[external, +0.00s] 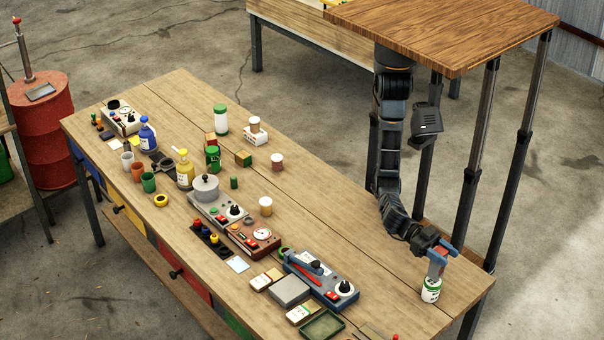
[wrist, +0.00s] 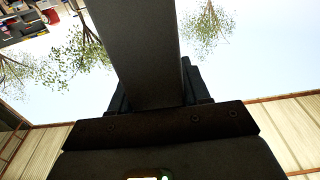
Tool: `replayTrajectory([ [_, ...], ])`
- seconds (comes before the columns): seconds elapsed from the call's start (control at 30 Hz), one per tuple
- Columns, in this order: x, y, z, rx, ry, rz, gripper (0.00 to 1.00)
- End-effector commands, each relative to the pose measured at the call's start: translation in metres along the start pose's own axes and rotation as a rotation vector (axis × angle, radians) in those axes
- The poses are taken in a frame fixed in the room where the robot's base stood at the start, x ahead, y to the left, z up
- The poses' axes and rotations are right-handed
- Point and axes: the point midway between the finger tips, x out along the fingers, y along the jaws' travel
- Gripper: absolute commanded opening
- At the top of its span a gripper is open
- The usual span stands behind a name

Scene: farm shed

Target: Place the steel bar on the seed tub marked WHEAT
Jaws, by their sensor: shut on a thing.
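My gripper (external: 438,254) is at the right end of the long bench, just above a small white tub with a green label (external: 431,291). In the wrist view a broad grey bar (wrist: 140,50) runs up from my dark gripper body (wrist: 160,125); I take it for the steel bar, held in the shut jaws. The tub's lettering is too small to read, so I cannot confirm WHEAT.
A blue-grey device with a red lever (external: 320,278) stands left of my gripper, with a green tray (external: 323,325) in front. Several jars, bottles and instruments crowd the bench's left and middle. Bare wood (external: 385,270) lies between the device and the white tub.

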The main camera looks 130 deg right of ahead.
Motion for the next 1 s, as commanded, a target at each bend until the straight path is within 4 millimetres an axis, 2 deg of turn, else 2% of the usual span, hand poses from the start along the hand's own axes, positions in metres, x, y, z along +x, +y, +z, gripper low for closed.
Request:
replayTrajectory([
  [0.03,0.0,-0.001,0.012,0.002,0.0,-0.001,0.0],
  [0.1,0.0,0.0,0.02,0.001,0.0,0.0,0.0],
  [0.57,0.0,0.0,0.024,-0.001,0.001,0.001,0.0],
  [0.6,0.0,0.0,0.023,0.0,0.0,0.0,0.5],
  [0.83,0.0,0.0,0.023,0.0,0.0,0.0,0.72],
  [1.0,0.0,0.0,0.023,0.0,0.0,0.0,0.72],
])
